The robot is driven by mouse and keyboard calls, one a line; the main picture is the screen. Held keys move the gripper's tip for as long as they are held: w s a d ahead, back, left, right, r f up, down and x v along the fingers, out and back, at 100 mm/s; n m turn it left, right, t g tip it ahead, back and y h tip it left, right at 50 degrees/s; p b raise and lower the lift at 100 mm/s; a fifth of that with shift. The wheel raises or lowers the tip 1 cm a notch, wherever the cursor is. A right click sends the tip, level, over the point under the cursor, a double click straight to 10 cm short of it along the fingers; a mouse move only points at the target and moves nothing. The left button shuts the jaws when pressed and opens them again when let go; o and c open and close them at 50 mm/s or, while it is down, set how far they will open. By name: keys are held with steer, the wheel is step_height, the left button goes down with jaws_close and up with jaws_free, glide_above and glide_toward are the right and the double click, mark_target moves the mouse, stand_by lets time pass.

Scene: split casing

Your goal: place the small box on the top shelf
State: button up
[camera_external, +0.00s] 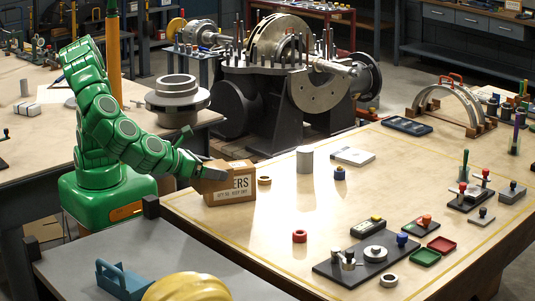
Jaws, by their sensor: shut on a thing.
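A small brown cardboard box (232,187) with dark lettering on a pale label is at the left edge of the wooden workbench (265,225). My gripper (214,172), at the end of my green arm, is shut on the box at its upper left side. The fingertips are small and partly hidden. The box is upright and at or just above the bench top; I cannot tell if it touches. I cannot make out a top shelf clearly in this view.
Several tools and trays fill the bench's right side. A grey cart with a yellow helmet (188,288) is in front. Large machinery (284,75) stands behind.

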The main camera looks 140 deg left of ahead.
steer(key=s+d+m+t+h, duration=0.1)
steer(key=s+d+m+t, duration=0.1)
steer(key=s+d, duration=0.55)
steer(key=s+d+m+t+h, duration=0.15)
steer(key=s+d, duration=0.25)
steer(key=d, duration=0.7)
steer(key=s+d+m+t+h, duration=0.1)
steer(key=s+d+m+t, duration=0.2)
steer(key=s+d, duration=0.5)
steer(key=shift+w+d+f, duration=1.3)
steer(key=shift+w+f, duration=0.35)
steer(key=shift+w, duration=0.8)
steer(key=shift+w+d+f, duration=1.3)
steer(key=shift+w+f, duration=0.3)
steer(key=shift+w, duration=0.8)
steer(key=shift+w+d+f, duration=1.3)
steer(key=shift+w+f, duration=0.35)
steer(key=shift+w, duration=0.8)
steer(key=shift+f, duration=1.3)
steer(key=shift+f, duration=0.1)
steer(key=o, duration=1.5)
steer(key=shift+f, duration=0.1)
steer(key=shift+c, duration=0.2)
